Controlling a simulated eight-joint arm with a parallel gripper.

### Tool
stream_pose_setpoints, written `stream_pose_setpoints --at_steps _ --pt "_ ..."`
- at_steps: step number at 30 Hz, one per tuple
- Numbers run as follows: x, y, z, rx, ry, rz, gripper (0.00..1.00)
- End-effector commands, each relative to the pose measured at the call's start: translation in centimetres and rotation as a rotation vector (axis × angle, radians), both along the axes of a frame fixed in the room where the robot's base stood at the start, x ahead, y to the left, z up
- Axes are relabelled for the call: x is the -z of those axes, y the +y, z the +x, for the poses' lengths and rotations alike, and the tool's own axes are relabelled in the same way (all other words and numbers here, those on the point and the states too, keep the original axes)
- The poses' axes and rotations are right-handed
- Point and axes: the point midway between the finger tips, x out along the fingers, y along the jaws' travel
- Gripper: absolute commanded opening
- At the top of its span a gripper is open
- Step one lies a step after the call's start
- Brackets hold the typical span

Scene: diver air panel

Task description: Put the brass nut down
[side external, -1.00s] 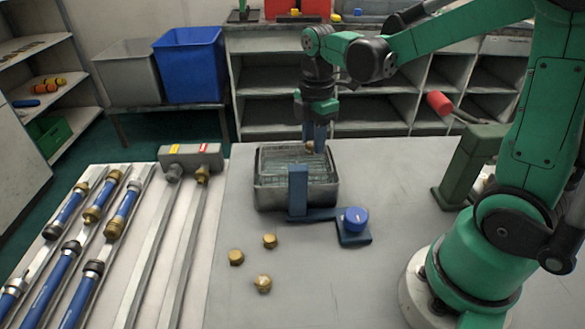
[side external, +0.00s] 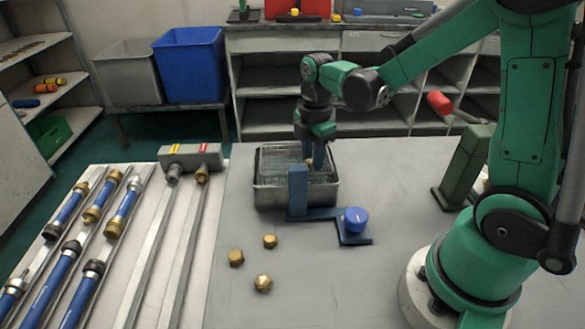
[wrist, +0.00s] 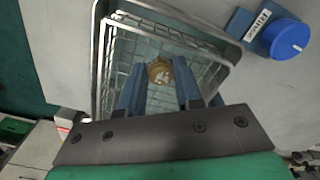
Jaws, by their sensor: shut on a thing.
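A brass nut (wrist: 160,71) is between the two blue fingers of my gripper (wrist: 157,75) in the wrist view. My gripper is shut on it. In the side view my gripper (side external: 314,160) points down into a metal tank (side external: 264,199) with a wire basket (wrist: 208,68) inside. The nut (side external: 308,161) shows only as a small patch at the fingertips, inside the tank's rim. I cannot tell whether it touches the basket.
A blue bracket (side external: 298,190) with a blue knob (side external: 355,219) stands at the tank's front. Three brass nuts (side external: 263,282) lie on the bench in front. Hoses with brass fittings (side external: 93,214) lie at left. The bench right of the nuts is clear.

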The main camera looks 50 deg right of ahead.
Motion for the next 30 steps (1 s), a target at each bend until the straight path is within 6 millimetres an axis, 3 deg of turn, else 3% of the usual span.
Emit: stream_pose_setpoints --at_steps 1,4,17,30 --pt "0.0 0.0 0.0 0.000 0.000 0.000 0.35" --pt "0.0 0.0 0.0 0.000 0.000 0.000 0.61" --pt "-0.8 0.0 0.0 0.000 0.000 0.000 0.61" --pt "-8.5 0.0 0.0 0.000 0.000 0.000 0.61"
